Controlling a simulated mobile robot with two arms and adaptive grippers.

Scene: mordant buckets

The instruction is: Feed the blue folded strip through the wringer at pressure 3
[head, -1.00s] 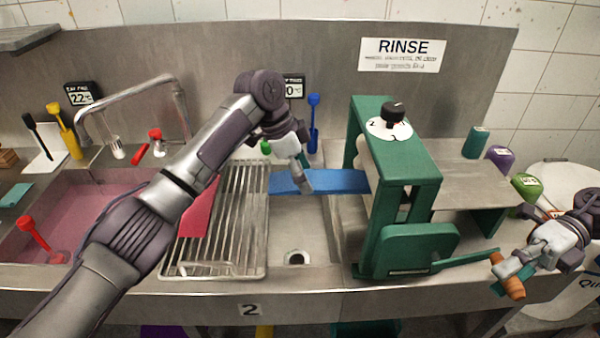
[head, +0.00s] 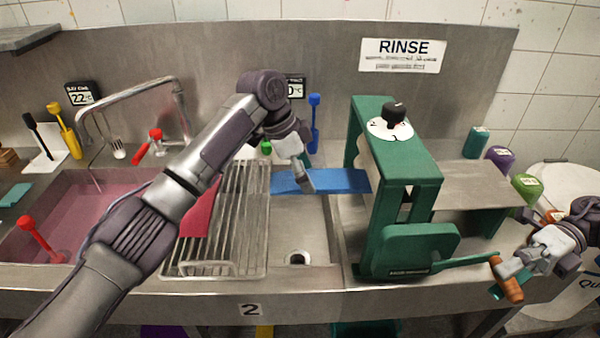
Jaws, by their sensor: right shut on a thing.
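The blue folded strip (head: 343,181) lies flat, with its right end at the green wringer's (head: 410,180) roller opening. The rollers are mostly hidden by the frame. My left gripper (head: 305,182) is at the strip's left part, with a finger over it; I cannot tell whether it grips the strip. The black pressure knob (head: 395,112) sits on a white numbered dial on top; its exact setting is unclear. My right gripper (head: 511,280) is shut on the orange-brown crank handle (head: 513,290), at the front right of the wringer.
A wire drying rack (head: 240,215) with a red piece of cloth (head: 200,212) stands left of the strip. A pink-filled sink (head: 95,205) is further left. A steel shelf (head: 475,186) behind the wringer's right side is clear. Coloured bottles (head: 527,187) stand at the right.

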